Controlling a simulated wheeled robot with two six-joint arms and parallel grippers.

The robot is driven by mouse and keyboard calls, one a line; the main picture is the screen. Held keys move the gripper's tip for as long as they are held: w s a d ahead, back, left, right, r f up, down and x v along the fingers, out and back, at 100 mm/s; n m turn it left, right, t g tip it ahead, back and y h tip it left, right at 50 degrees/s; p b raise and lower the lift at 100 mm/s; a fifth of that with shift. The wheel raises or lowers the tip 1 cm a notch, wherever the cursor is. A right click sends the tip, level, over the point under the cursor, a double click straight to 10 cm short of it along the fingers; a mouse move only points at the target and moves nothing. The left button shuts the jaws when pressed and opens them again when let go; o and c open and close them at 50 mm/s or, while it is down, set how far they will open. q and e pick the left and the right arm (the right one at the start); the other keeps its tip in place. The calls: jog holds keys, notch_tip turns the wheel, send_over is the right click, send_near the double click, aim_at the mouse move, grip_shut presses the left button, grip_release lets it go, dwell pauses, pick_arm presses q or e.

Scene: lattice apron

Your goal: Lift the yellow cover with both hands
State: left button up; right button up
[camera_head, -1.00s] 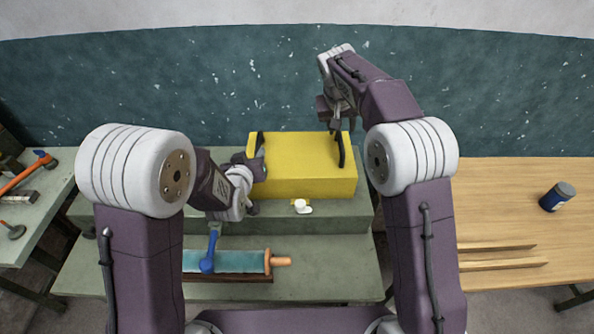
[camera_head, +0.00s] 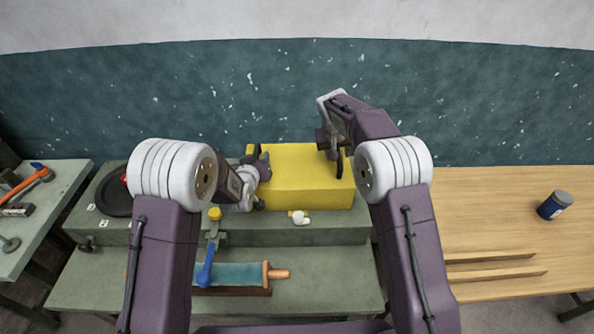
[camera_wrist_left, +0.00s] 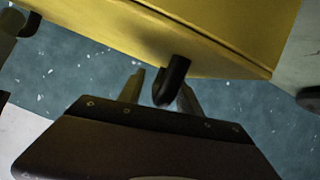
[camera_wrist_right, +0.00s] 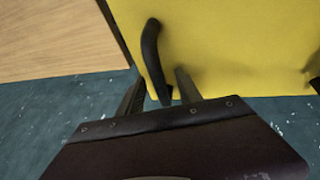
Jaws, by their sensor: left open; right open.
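The yellow cover (camera_head: 305,180) is a box shape sitting on the raised green bench, with a black handle at each side of its top. My left gripper (camera_head: 262,160) is at the cover's left handle. In the left wrist view the open fingers (camera_wrist_left: 160,88) stand on either side of the black handle (camera_wrist_left: 174,78). My right gripper (camera_head: 336,155) is at the right handle. In the right wrist view its open fingers (camera_wrist_right: 160,90) stand on either side of the right handle (camera_wrist_right: 154,55). The left handle is partly hidden by my gripper in the head view.
A small white object (camera_head: 300,218) sits before the cover. A black round plate (camera_head: 115,195) is at left. A wooden table (camera_head: 500,210) with a blue jar (camera_head: 554,205) is at right.

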pick_arm(q)
jog(key=shift+w+f, duration=0.1)
jog(key=shift+w, duration=0.05)
pick_arm(e)
jog(key=shift+f, duration=0.15)
pick_arm(q)
grip_shut()
pick_arm(e)
grip_shut()
dwell(1.0)
